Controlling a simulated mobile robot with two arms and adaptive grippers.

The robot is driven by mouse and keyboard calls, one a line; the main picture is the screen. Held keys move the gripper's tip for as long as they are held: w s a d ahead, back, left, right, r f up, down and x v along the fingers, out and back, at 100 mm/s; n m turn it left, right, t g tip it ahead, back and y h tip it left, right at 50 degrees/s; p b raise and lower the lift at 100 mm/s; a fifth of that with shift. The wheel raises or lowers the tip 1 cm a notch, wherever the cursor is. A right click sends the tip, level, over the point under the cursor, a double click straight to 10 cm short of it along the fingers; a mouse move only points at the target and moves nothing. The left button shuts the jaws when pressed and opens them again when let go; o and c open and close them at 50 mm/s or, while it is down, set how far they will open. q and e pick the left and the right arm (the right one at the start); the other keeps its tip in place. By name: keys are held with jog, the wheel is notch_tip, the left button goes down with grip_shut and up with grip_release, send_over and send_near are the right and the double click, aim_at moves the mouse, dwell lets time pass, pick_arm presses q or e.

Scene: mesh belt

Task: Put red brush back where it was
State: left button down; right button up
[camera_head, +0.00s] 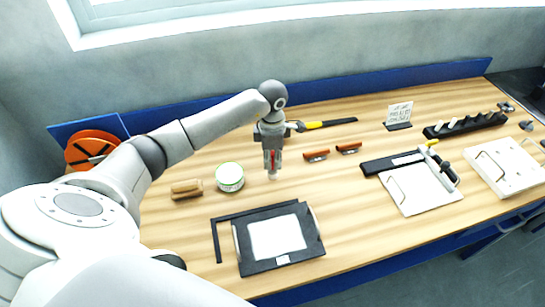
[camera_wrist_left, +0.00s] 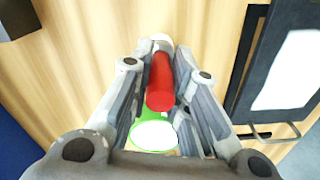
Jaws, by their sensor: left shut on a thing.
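The red brush (camera_wrist_left: 160,84) is a red cylinder with a pale end, held between the fingers of my left gripper (camera_head: 272,168). In the head view a red strip of the brush (camera_head: 273,156) shows between the fingers, and a pale tip points down toward the table. My left gripper (camera_wrist_left: 163,88) is shut on it, seen close up in the left wrist view. I cannot tell whether the tip touches the table. My right gripper is not in view.
A green-and-white tin (camera_head: 230,180) and a wooden block (camera_head: 186,190) lie left of the gripper. A black frame (camera_head: 312,226) with a white sheet is in front. Two red-brown pieces (camera_head: 316,155) lie to the right.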

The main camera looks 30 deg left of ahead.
pick_arm(q)
jog(key=shift+f, duration=0.2)
jog(key=c, duration=1.4)
grip_release()
jog(key=shift+r, duration=0.1)
jog(key=shift+r, duration=0.5)
notch_tip(320, 180, up, 11)
jog(key=b, duration=0.4)
jog(key=shift+r, duration=0.1)
